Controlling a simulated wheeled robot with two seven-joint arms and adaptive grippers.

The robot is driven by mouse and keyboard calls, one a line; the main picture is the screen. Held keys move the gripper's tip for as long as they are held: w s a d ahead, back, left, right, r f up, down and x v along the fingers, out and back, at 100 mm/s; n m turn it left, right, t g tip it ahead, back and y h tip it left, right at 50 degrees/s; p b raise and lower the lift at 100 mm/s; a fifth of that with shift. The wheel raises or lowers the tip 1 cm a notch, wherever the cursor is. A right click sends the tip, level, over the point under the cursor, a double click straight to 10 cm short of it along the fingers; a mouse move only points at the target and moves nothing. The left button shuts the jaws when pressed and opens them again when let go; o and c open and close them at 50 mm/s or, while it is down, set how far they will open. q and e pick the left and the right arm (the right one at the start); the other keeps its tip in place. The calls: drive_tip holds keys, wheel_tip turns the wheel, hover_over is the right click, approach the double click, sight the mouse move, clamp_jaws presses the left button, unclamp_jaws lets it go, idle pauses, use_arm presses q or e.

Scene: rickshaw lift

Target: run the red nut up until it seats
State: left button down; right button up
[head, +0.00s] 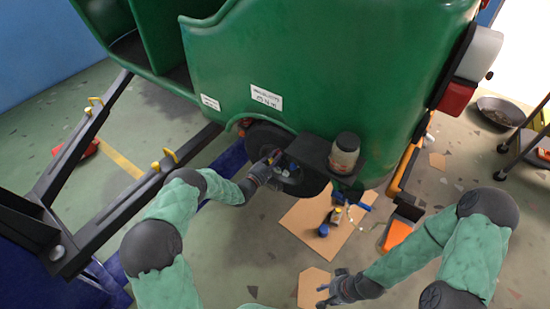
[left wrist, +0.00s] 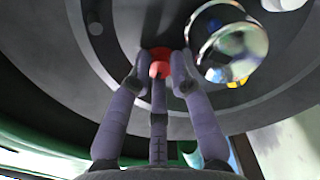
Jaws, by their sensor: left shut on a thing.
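The red nut (left wrist: 160,66) shows in the left wrist view against the dark wheel face (left wrist: 112,62). My left gripper (left wrist: 160,72) has its three fingers closed around the nut. In the head view my left gripper (head: 268,165) is at the black wheel (head: 310,185) under the green body (head: 300,60); the nut cannot be made out there. A shiny round metal part (left wrist: 228,45) sits right beside the fingers. How far the nut is from its seat cannot be seen. My right gripper (head: 330,292) is low, over the floor by a cardboard piece, its fingers too small to judge.
A jar (head: 345,152) stands on a dark ledge just right of the wheel. Cardboard (head: 300,225) with small bottles lies on the floor below. An orange-lined tray (head: 397,235), a black pan (head: 500,112) and dark shafts (head: 120,215) surround the area.

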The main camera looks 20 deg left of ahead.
use_arm(q)
drive_tip(key=c, duration=1.1)
unclamp_jaws()
drive_tip(key=shift+s+f, duration=0.15)
drive_tip(key=shift+r+v, duration=0.1)
drive_tip(key=shift+v, duration=1.85)
drive_tip(key=shift+r+v, duration=0.15)
drive_tip(key=shift+v, duration=1.8)
drive_tip(key=shift+a, duration=0.1)
